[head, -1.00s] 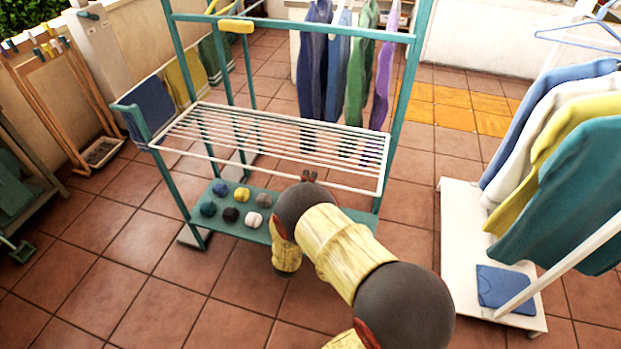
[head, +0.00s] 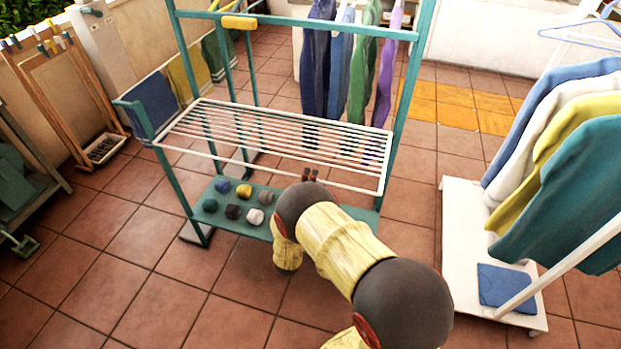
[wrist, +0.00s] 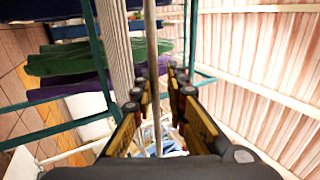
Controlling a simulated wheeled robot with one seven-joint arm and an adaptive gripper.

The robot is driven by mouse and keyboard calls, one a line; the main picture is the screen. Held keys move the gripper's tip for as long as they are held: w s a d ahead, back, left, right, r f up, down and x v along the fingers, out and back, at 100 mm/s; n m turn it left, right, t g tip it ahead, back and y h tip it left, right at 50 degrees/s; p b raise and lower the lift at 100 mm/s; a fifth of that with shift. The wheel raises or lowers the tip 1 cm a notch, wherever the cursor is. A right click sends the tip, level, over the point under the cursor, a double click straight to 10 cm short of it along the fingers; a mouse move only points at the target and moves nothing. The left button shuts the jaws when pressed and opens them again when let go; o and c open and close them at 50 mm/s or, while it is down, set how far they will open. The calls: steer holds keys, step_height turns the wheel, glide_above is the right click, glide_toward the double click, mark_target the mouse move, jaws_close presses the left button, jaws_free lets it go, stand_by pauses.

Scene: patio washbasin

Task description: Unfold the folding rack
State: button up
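The folding rack (head: 270,145) is a white panel of thin parallel rods inside a teal frame. In the head view it lies out roughly level, with its white front rail (head: 215,157) towards me. My gripper (head: 311,175) is at this front rail, right of its middle; my arm hides part of the area below. In the wrist view, my gripper (wrist: 160,80) has its fingers apart on both sides of a white bar (wrist: 152,45). Gaps show beside the bar, and the fingers do not appear closed on it. The rack's rods (wrist: 115,45) show to the left.
A teal lower shelf (head: 262,230) holds several small rolled bundles. Clothes (head: 345,70) hang behind the rack. A white garment stand (head: 460,220) with clothes is at right. A wooden rack (head: 60,95) leans at left. Tiled floor in front is free.

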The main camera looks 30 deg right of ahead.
steer(key=v, duration=1.2)
steer(key=shift+f, duration=0.1)
